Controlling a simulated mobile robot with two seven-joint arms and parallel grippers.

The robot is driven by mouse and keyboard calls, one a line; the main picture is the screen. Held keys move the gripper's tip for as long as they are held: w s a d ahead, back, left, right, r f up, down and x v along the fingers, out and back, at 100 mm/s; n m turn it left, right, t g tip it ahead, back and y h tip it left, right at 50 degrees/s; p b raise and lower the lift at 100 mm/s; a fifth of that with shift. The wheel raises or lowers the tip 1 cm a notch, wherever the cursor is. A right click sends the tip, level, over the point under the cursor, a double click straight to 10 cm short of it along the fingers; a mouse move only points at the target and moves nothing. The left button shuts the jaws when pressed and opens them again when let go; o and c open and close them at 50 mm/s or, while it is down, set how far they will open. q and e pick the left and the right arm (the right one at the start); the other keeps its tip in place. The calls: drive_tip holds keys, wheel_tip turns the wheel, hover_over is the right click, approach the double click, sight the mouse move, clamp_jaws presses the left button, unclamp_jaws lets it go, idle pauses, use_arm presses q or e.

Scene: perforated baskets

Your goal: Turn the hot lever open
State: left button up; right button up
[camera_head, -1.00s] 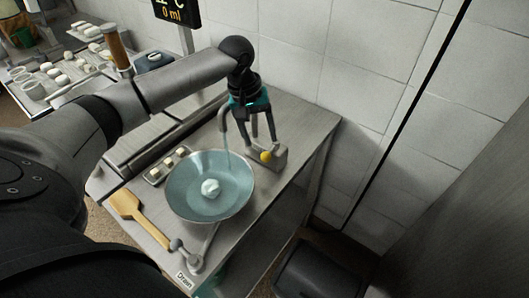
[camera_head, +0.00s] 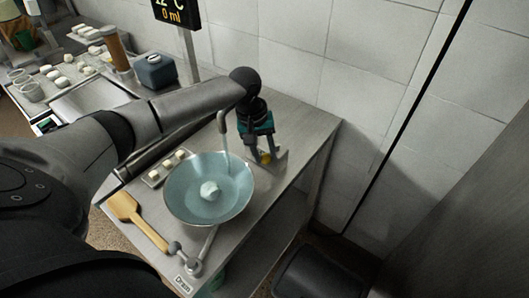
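A small metal base (camera_head: 281,163) carries a yellow knob (camera_head: 265,158), beside the tap spout (camera_head: 222,122); no hot or cold mark on it is readable. My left gripper (camera_head: 262,156) is at this base from above, its fingers apart with the yellow knob between them and partly hidden. I cannot tell whether the fingers touch it. A thin stream runs from the spout into a blue-grey bowl (camera_head: 180,200) with a white lump in the water. My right gripper is not in view.
A display (camera_head: 176,12) above reads 0 ml, with a partly cut temperature. A wooden paddle (camera_head: 124,207), a small tray of white pieces (camera_head: 153,180) and a "Drain" lever (camera_head: 189,262) surround the bowl. A tiled wall (camera_head: 310,60) stands behind the counter.

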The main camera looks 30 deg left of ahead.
use_arm(q)
clamp_jaws()
drive_tip(key=shift+a+r+m+p, duration=0.25)
drive_tip(key=shift+m+p, duration=0.15)
drive_tip(key=shift+p, duration=0.8)
drive_tip(key=shift+a+f+m+p, duration=0.15)
drive_tip(key=shift+m+p, duration=0.25)
drive_tip(key=shift+w, duration=0.1)
drive_tip(key=shift+o, duration=2.3)
unclamp_jaws()
drive_tip(key=shift+f, duration=0.1)
